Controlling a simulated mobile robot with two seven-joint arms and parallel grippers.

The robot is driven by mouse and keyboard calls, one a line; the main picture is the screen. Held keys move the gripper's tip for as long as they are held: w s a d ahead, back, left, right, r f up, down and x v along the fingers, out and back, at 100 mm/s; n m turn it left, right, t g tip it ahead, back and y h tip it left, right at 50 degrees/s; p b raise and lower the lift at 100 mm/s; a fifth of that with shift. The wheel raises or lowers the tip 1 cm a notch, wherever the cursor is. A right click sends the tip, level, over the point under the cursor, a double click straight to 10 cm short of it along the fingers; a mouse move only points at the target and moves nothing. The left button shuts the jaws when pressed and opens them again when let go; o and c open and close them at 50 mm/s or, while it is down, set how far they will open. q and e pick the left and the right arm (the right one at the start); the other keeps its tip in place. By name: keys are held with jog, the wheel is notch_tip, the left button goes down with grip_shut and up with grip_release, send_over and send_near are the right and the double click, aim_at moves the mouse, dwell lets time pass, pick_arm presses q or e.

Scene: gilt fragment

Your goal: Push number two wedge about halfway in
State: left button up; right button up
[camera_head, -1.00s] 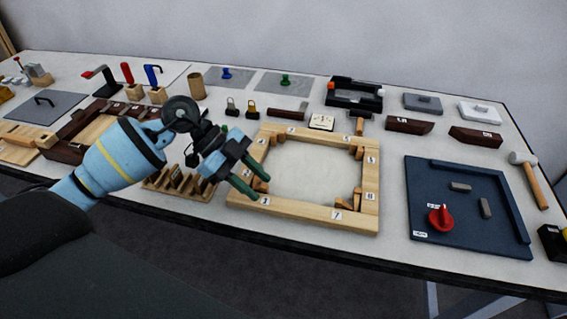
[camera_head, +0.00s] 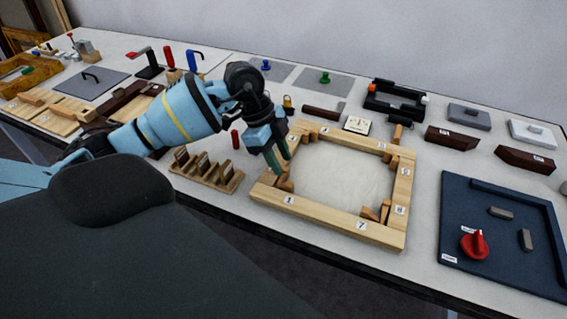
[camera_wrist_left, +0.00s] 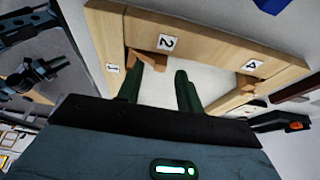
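The pale wooden frame (camera_head: 325,226) lies on the table with numbered labels and small brown wedges at its corners. In the left wrist view, label 2 (camera_wrist_left: 167,43) is on one bar, near the corner with label 1 (camera_wrist_left: 112,67). Brown wedges (camera_wrist_left: 150,60) sit inside that corner; the one by label 2 is number two by its position. My left gripper (camera_head: 278,162) is over this corner, pointing down. Its green fingers (camera_wrist_left: 162,85) are apart with nothing between them. One fingertip is close to the wedges and partly hides them; contact cannot be told. My right gripper is not in view.
A slotted wooden rack (camera_head: 210,172) stands left of the frame. A blue tray (camera_head: 455,215) with a red knob (camera_head: 474,244) lies to the right. A clamp-like black fixture (camera_head: 395,98) stands behind. The frame's middle is open.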

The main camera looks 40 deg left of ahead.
pick_arm(q)
jog(key=shift+x, duration=1.1)
grip_shut()
